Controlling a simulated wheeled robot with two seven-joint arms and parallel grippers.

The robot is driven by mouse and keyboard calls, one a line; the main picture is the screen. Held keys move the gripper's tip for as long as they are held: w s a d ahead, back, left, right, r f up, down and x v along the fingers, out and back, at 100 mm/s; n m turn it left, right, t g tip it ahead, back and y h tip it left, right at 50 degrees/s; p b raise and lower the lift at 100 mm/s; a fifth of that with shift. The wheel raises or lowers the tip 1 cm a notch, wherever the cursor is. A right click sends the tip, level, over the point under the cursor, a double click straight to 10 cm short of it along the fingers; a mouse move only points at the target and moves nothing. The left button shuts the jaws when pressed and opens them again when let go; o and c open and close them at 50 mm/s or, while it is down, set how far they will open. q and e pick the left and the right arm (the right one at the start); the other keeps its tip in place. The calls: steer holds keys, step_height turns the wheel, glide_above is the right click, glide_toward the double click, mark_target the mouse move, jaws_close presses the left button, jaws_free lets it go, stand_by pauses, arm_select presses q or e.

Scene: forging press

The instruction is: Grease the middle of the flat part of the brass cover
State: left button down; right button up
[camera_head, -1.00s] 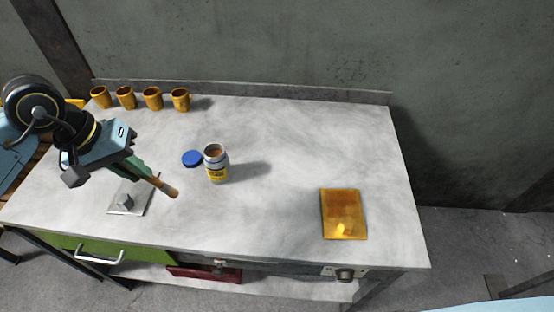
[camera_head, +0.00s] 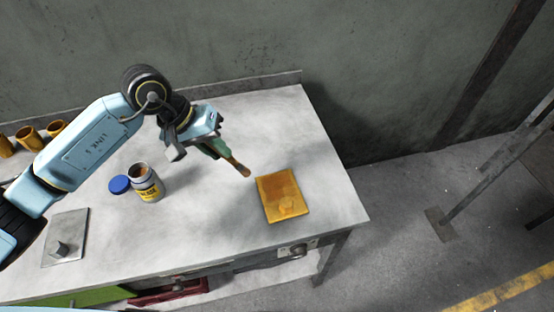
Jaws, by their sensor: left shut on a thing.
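The brass cover (camera_head: 272,190) is a yellow plate lying on the right part of the table, with a raised lump (camera_head: 287,207) near its front edge. My left gripper (camera_head: 213,143) is shut on a green-handled brush (camera_head: 231,163). The brush points down and right, its brown tip close to the cover's upper left edge and seemingly above the table. I cannot tell the exact height. The open grease jar (camera_head: 147,188) stands left of the cover, with a yellow label. Its blue lid (camera_head: 119,184) lies beside it. My right gripper is not in view.
A grey metal plate with a knob (camera_head: 65,239) lies at the table's front left. Several brass cups (camera_head: 28,137) stand at the back left, partly cut off or behind my arm. The table (camera_head: 265,120) is clear behind the cover.

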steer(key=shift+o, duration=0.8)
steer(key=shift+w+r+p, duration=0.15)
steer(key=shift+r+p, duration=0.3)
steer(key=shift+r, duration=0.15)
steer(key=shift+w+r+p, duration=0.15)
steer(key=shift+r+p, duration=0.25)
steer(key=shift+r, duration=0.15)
arm_select(q)
steer(key=w+d+f+h+b, duration=0.1)
steer(key=d+f, duration=0.8)
steer(key=shift+d+t+h, duration=0.2)
steer(key=shift+t+h, duration=0.1)
steer(key=shift+t, duration=0.1)
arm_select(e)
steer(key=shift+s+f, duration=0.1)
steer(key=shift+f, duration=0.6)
arm_select(q)
steer(key=shift+w, duration=0.1)
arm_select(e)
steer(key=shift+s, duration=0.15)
arm_select(q)
steer(key=shift+f+b, duration=0.45)
steer(key=shift+b, duration=0.35)
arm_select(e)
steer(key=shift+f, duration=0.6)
